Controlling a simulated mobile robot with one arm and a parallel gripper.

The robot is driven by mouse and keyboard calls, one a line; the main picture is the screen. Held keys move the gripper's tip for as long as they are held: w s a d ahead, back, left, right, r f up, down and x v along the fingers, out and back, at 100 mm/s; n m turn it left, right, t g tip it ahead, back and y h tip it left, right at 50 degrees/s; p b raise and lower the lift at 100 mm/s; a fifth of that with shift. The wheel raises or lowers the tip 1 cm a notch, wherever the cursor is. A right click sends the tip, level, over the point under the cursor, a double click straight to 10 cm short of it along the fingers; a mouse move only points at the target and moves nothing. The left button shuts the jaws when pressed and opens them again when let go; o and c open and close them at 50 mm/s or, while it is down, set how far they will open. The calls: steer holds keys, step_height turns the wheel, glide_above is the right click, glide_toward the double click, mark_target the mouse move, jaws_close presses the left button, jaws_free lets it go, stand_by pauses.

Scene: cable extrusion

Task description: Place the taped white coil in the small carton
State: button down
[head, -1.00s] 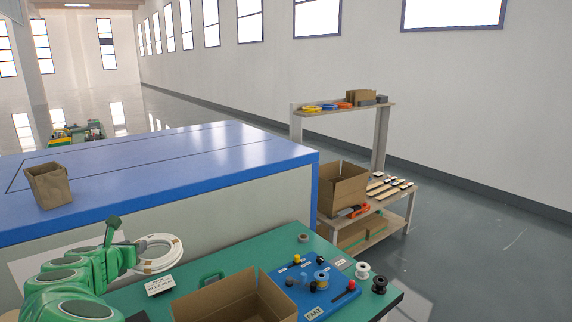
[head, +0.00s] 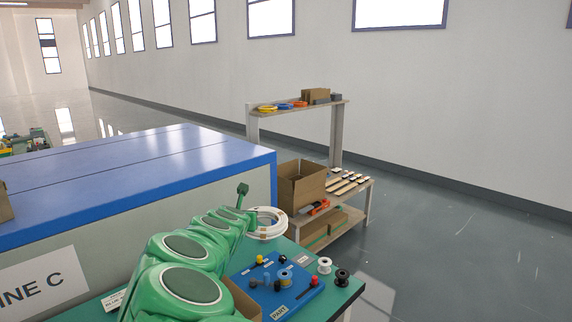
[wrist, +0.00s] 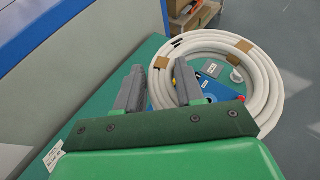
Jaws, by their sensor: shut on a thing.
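The white coil (head: 280,225) is a ring of cable with brown tape bands, held up past the end of my arm in the head view. In the wrist view the coil (wrist: 262,88) lies beyond and to the right of my gripper (wrist: 160,72), whose two grey fingers are shut on its near-left side. The exact contact is hard to see. An open brown carton (head: 243,301) on the green bench is mostly hidden behind my arm. A larger open carton (head: 300,188) stands on the shelf rack.
A blue board (head: 300,291) with spools and small parts lies on the green bench (head: 343,293). White and black spools (head: 324,265) stand near its right edge. A blue-topped machine (head: 150,175) borders the bench at the back left. The floor on the right is clear.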

mark_target(287, 218)
steer(key=shift+m+h, duration=0.6)
steer(key=d, duration=1.2)
steer(key=shift+w+d+f, duration=0.2)
steer(key=shift+w+f, duration=0.05)
steer(key=shift+w, duration=0.15)
steer(key=s+d+m+h, duration=0.2)
steer(key=d, duration=1.3)
steer(key=s+f+n+y, duration=0.3)
steer(key=f+n+y, duration=0.1)
steer(key=f, duration=0.8)
steer(key=s+a+r+n+g+y, duration=0.1)
steer(key=a+n+g+y, duration=0.3)
steer(key=a, duration=1.1)
steer(key=s+a+r+n+g+y, duration=0.15)
steer(key=a+n+y, duration=0.4)
steer(key=a, duration=0.85)
steer(key=s+a+r+n+g+y, duration=0.3)
steer(key=s+a+r+g+y, duration=0.15)
steer(key=s+a+g, duration=0.45)
steer(key=s+a+f+n+g+h, duration=0.1)
steer(key=s+g, duration=0.1)
steer(key=s, duration=0.3)
steer(key=s+f+n+g+h, duration=0.1)
steer(key=s+n+g, duration=0.15)
steer(key=s, duration=0.35)
step_height(287, 218, down, 10)
steer(key=w+d, duration=0.2)
